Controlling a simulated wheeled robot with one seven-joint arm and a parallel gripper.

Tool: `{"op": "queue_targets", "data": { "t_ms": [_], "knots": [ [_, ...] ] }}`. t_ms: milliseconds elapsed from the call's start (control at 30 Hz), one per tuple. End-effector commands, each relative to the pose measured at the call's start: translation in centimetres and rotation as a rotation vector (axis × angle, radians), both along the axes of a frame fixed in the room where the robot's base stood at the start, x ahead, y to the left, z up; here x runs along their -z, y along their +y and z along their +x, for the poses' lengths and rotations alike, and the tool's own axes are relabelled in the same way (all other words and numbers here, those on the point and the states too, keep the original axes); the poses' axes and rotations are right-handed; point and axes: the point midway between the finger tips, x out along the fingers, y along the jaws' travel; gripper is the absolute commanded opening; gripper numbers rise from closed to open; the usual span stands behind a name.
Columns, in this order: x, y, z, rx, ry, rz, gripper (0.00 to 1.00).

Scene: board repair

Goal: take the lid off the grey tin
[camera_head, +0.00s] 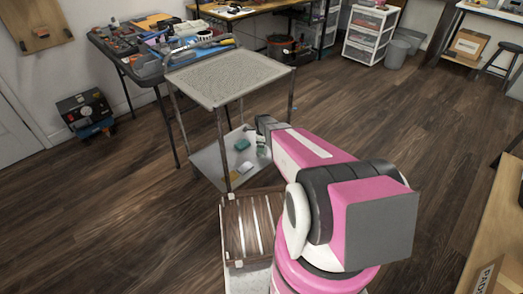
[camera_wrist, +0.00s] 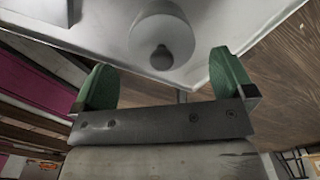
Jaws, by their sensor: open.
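The grey tin (camera_wrist: 165,28) stands on a pale metal shelf in the wrist view, at the top middle. Its lid carries a darker round knob (camera_wrist: 162,58). My gripper (camera_wrist: 164,72) is open, with one green finger to the left of the knob and one to the right. Neither finger touches the tin or the knob in the picture. How far the knob is from the fingertips in depth I cannot tell. In the head view my arm reaches to the cart's lower shelf, and I cannot make out the tin there.
The cart's lower shelf (camera_head: 207,160) holds a small yellow item (camera_head: 246,167). The upper shelf (camera_head: 218,78) is bare and lies above it, with thin posts at the corners. A slatted wooden crate (camera_head: 236,230) stands in front. A cluttered table (camera_head: 125,58) is behind at left.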

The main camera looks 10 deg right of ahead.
Motion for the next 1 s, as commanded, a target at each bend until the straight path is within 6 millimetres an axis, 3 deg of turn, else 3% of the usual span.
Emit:
{"op": "queue_targets", "data": {
  "t_ms": [200,467,600,1000],
  "knots": [
    [3.0,-0.1,0.3,-0.001,0.001,0.000,1.00],
    [3.3,-0.1,0.2,-0.001,0.000,0.000,1.00],
    [3.3,-0.1,0.2,-0.001,0.000,0.000,0.54],
    [3.2,-0.1,0.2,-0.001,0.000,0.000,0.54]
  ]
}}
